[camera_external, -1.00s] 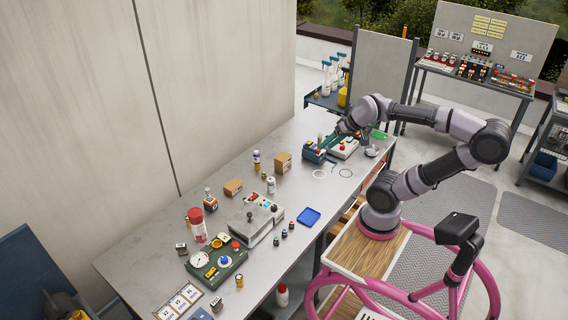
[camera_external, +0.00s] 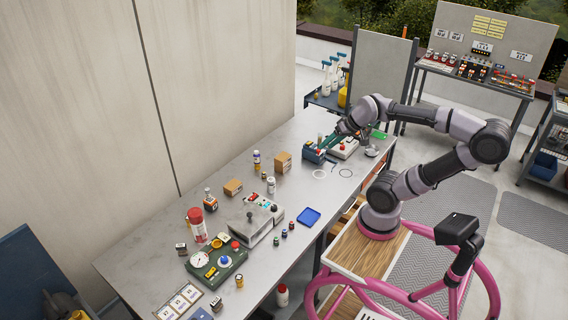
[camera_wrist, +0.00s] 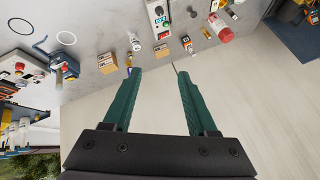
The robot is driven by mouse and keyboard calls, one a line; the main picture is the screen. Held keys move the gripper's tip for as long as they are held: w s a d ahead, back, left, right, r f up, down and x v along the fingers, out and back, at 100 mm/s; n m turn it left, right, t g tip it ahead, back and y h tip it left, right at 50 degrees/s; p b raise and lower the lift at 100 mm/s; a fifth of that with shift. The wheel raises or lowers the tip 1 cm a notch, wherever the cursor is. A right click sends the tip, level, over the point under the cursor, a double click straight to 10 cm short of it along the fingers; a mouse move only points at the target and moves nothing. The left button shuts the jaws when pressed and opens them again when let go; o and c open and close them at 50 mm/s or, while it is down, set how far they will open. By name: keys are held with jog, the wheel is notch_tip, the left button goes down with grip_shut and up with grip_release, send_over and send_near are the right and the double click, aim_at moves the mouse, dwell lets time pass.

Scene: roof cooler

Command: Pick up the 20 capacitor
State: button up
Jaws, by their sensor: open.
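Several small cylinders that look like capacitors stand on the grey bench, but their markings are too small to read, so I cannot tell which is the 20. In the external view they include a white one (camera_external: 271,185), a yellow-and-dark one (camera_external: 256,160) and a dark-topped one (camera_external: 207,194) by a small box. In the wrist view a white cylinder (camera_wrist: 135,42) and a dark-and-orange one (camera_wrist: 187,43) lie beyond the fingertips. My gripper (camera_external: 326,146) has green fingers and is over the far end of the bench; in the wrist view (camera_wrist: 160,71) it is open and empty.
Brown boxes (camera_external: 283,162), a grey device (camera_external: 256,222), a red-topped bottle (camera_external: 197,225) and a green gauge panel (camera_external: 215,264) crowd the bench. A blue switch box (camera_external: 311,154) stands near my gripper. A blue tray (camera_external: 309,217) lies at the front edge.

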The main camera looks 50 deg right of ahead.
jog(key=o, duration=0.5)
